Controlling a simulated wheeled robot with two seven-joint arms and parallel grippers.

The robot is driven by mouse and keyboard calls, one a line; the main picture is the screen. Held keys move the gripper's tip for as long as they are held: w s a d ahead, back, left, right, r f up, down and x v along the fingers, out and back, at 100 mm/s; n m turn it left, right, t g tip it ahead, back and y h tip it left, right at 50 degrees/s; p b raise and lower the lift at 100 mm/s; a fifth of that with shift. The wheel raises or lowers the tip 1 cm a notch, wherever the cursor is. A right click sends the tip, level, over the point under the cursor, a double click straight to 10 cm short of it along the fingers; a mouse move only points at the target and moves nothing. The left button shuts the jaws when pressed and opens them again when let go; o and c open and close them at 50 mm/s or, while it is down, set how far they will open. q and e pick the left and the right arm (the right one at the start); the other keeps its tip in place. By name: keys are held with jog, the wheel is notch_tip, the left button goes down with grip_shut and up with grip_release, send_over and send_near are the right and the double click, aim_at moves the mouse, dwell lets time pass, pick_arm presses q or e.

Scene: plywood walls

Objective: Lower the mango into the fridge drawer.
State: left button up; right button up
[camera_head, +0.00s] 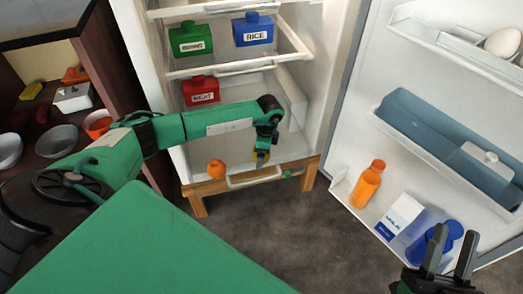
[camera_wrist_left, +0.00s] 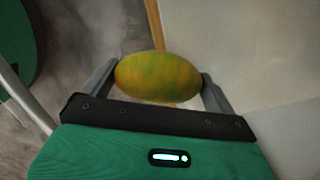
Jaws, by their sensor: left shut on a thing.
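The mango (camera_wrist_left: 157,77), green-yellow with an orange tint, sits between the two fingers of my left gripper (camera_wrist_left: 158,82) in the left wrist view. In the head view my left gripper (camera_head: 263,150) points down over the fridge drawer (camera_head: 250,179), and only a small part of the mango (camera_head: 262,159) shows under it. The drawer is low in the fridge, with a pale handle bar at its front. I cannot tell whether the mango touches the drawer. My right gripper (camera_head: 451,254) is open and empty at the lower right, its fingers apart.
An orange (camera_head: 216,169) lies at the drawer's left. Red (camera_head: 201,90), green (camera_head: 190,39) and blue (camera_head: 253,29) canisters stand on the fridge shelves. The open door at right holds an orange bottle (camera_head: 367,184) and a carton (camera_head: 399,215). Floor between is clear.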

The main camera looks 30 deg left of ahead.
pick_arm(q)
jog(key=shift+f+b, duration=0.35)
jog(key=shift+f, duration=0.45)
dwell(0.4)
jog(key=o, duration=0.9)
jog(key=shift+c, duration=0.2)
